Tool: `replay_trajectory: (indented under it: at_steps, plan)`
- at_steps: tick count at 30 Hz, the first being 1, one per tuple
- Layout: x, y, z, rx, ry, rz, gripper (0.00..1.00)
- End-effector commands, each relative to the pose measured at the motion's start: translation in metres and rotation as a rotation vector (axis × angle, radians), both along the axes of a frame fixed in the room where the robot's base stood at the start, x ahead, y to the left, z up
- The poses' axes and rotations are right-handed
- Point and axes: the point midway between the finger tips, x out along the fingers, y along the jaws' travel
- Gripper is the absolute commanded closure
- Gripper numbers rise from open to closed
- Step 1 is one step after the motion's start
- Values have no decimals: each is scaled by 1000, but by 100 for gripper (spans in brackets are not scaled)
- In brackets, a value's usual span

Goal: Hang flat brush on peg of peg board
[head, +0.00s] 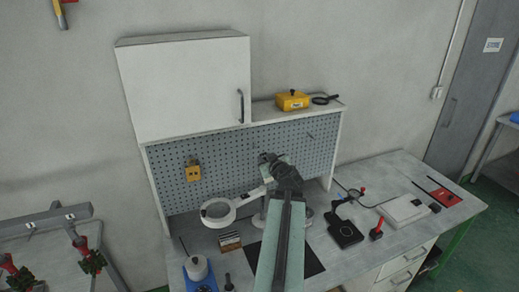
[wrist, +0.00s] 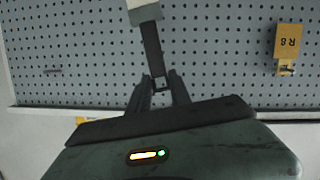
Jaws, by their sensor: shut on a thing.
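In the wrist view, which shows the board upside down, my gripper (wrist: 160,88) is shut on the end of the flat brush's dark handle (wrist: 152,50). The brush's pale head (wrist: 145,12) runs out of the top of the picture. The grey peg board (head: 240,158) lies behind it; I cannot tell the gap. A bare thin peg (head: 310,136) sticks out at the board's upper right, and a peg also shows at the left in the wrist view (wrist: 52,71). In the head view my gripper (head: 270,161) is before the board's middle, and the brush is mostly hidden.
A yellow item marked R6 (head: 193,171) hangs on the board's left. A white magnifier lamp (head: 218,212) stands below. A yellow box (head: 292,100) and a black magnifying glass (head: 325,99) lie on the shelf above. The bench's right side holds a white box (head: 404,211) and tools.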

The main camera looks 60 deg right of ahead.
Motion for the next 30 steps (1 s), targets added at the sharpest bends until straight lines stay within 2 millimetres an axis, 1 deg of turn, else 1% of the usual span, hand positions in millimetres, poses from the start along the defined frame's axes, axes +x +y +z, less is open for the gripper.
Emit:
replay_trajectory:
  at_steps: [5, 11, 30]
  plan:
    - [-3, -4, -2, 0, 0, -7, 100]
    - [2, -11, -3, 0, 0, -11, 100]
    - [36, -38, -7, 0, 1, -12, 100]
